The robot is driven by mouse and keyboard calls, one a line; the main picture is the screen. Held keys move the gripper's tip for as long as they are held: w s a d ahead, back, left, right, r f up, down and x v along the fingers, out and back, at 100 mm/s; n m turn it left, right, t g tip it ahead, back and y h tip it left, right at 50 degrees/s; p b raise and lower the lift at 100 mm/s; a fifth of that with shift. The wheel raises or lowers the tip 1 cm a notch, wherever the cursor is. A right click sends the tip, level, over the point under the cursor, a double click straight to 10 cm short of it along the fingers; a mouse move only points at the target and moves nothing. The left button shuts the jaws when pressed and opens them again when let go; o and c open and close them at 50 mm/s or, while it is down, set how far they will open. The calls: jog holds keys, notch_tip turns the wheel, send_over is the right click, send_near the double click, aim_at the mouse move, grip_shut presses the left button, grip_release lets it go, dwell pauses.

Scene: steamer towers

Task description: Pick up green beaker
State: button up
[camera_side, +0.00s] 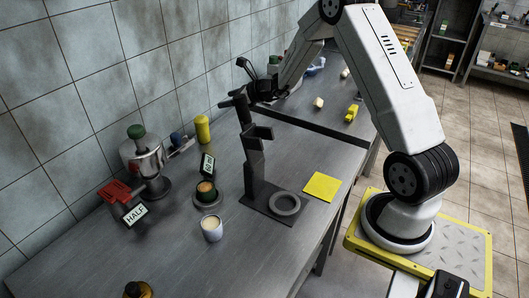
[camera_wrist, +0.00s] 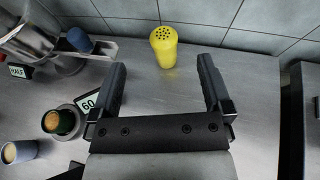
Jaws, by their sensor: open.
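My gripper (camera_side: 238,81) is open and empty, raised above the counter by the dark stand, behind and to the right of the beaker in the side view. In the wrist view my gripper (camera_wrist: 162,65) has its two fingers wide apart, with a yellow shaker (camera_wrist: 164,46) beyond them.
A dark stand with a ring (camera_side: 284,203) rises right of the beaker. A white cup (camera_side: 212,228) stands in front, and a small number sign (camera_side: 207,163) behind. A yellow square (camera_side: 322,186) lies right.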

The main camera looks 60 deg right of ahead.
notch_tip(320, 180, up, 4)
jog(key=n+g+h, duration=0.3)
jog(key=n+g, duration=0.9)
jog(key=g, duration=0.1)
send_over(205, 186)
notch_tip(205, 186, down, 13)
jog(key=shift+f, duration=0.1)
jog(key=shift+f, duration=2.55)
